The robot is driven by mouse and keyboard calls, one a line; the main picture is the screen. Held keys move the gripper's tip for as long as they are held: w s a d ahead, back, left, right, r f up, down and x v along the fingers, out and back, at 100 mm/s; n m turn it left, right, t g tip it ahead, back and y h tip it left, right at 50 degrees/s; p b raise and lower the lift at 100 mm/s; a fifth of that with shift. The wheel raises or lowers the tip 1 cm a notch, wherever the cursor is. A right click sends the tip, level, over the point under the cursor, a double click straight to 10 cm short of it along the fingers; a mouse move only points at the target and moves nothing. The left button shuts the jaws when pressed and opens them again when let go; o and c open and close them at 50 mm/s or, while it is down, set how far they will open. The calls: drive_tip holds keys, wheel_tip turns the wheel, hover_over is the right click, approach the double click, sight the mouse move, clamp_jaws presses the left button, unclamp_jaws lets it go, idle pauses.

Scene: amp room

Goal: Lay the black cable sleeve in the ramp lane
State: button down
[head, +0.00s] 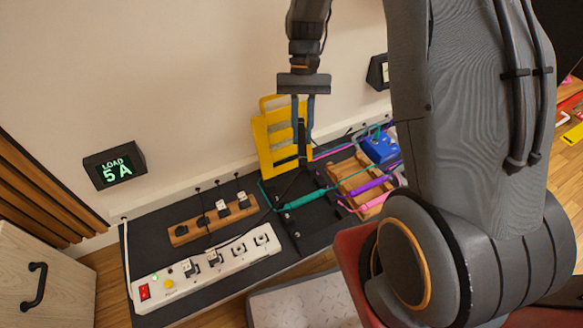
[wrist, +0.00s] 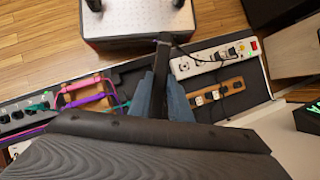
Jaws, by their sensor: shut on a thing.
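My gripper (head: 302,122) is shut on the black cable sleeve (head: 302,138) and holds it upright, in front of the yellow slotted rack (head: 262,135). In the wrist view the sleeve (wrist: 161,60) sticks out between the two blue-grey fingers (wrist: 162,98). A black grooved piece (head: 318,236) lies below my gripper, between the power strip and a wooden tray. It looks like the ramp, but I cannot tell its lanes apart clearly. A teal sleeve (head: 303,200) lies across its upper part.
A white power strip (head: 212,265) and a wooden plug block (head: 190,230) lie at left. The wooden tray (head: 345,170), purple sleeve (head: 371,184), pink sleeve (head: 376,200) and blue box (head: 380,148) are at right.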

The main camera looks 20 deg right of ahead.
drive_tip(key=shift+w+d+f+m+t+y+b, duration=0.4)
drive_tip(key=shift+w+f+m+t+y+b, duration=1)
drive_tip(key=shift+f+b, duration=3.2)
drive_tip(key=shift+w+d+f+m+t+y+b, duration=0.1)
drive_tip(key=shift+w+d+f+m+t+b, duration=0.45)
drive_tip(key=shift+w+f+m+b, duration=3.7)
drive_tip(key=shift+s+d+f+m+t+y+b, duration=0.3)
drive_tip(key=shift+s+f+m+t+y+b, duration=1.5)
drive_tip(key=shift+f, duration=5.35)
drive_tip(key=shift+w+f+n+g+h+b, duration=0.2)
drive_tip(key=shift+w+f+n+h+b, duration=0.2)
drive_tip(key=shift+f+b, duration=0.2)
drive_tip(key=shift+w+f+n+g+h+b, duration=0.25)
drive_tip(key=shift+w+f+n+h+b, duration=0.1)
drive_tip(key=shift+f+b, duration=0.25)
drive_tip(key=shift+w+f+n+g+h+b, duration=0.2)
drive_tip(key=shift+w+f+n+h+b, duration=0.25)
drive_tip(key=shift+f, duration=0.2)
drive_tip(key=c, duration=1.6)
unclamp_jaws()
drive_tip(key=shift+o, duration=0.2)
drive_tip(key=shift+s, duration=0.1)
